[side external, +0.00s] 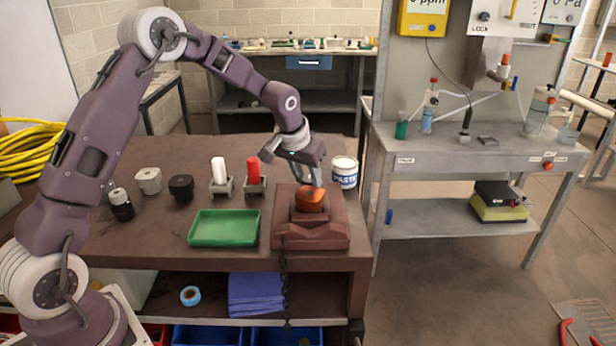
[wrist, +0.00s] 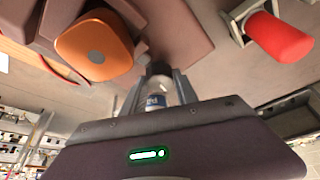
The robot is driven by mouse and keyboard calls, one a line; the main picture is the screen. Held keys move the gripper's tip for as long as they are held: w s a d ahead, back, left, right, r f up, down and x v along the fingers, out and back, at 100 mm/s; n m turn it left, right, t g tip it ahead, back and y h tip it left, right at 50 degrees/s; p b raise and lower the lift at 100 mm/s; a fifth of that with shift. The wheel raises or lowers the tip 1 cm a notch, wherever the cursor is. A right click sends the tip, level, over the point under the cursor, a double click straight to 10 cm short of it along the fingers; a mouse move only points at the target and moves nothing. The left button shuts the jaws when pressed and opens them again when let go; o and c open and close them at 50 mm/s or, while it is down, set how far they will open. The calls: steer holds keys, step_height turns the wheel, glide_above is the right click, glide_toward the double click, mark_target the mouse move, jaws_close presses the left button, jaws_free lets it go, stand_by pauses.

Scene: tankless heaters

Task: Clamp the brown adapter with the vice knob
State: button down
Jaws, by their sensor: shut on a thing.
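The brown adapter (side external: 311,199), orange-brown with a grey square on its top in the wrist view (wrist: 96,56), sits in the red-brown vice (side external: 310,236) at the bench's right end. My gripper (side external: 316,182) reaches down at the far side of the adapter. In the wrist view my gripper (wrist: 159,74) has its fingertips close together on a small dark piece at the vice's edge, which looks like the vice knob (wrist: 158,68). The fingers mostly cover it, and in the side view it is hidden. The fingers are beside the adapter, apart from it.
A white and blue paste can (side external: 344,172) stands just behind the vice. A red bottle (side external: 253,170) and a white bottle (side external: 219,170) stand in holders to the left. A green tray (side external: 224,228) lies left of the vice. Black and white containers (side external: 148,180) stand farther left.

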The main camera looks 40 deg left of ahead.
steer(key=m+h, duration=0.1)
steer(key=m, duration=0.3)
steer(key=shift+a+m+h, duration=0.15)
steer(key=shift+m+h, duration=0.15)
steer(key=shift+h, duration=0.1)
steer(key=m+h, duration=0.1)
steer(key=m, duration=0.3)
steer(key=shift+a+h, duration=0.1)
steer(key=shift+h, duration=0.3)
steer(key=m, duration=0.2)
steer(key=m+g+h, duration=0.1)
steer(key=m, duration=0.2)
steer(key=shift+w+g, duration=0.15)
steer(key=shift+g, duration=0.15)
steer(key=shift+a+m+g+h, duration=0.1)
steer(key=shift+m+g+h, duration=0.35)
steer(key=shift+m, duration=1.25)
steer(key=shift+g, duration=0.25)
steer(key=c, duration=0.9)
jaws_free()
steer(key=shift+c, duration=0.2)
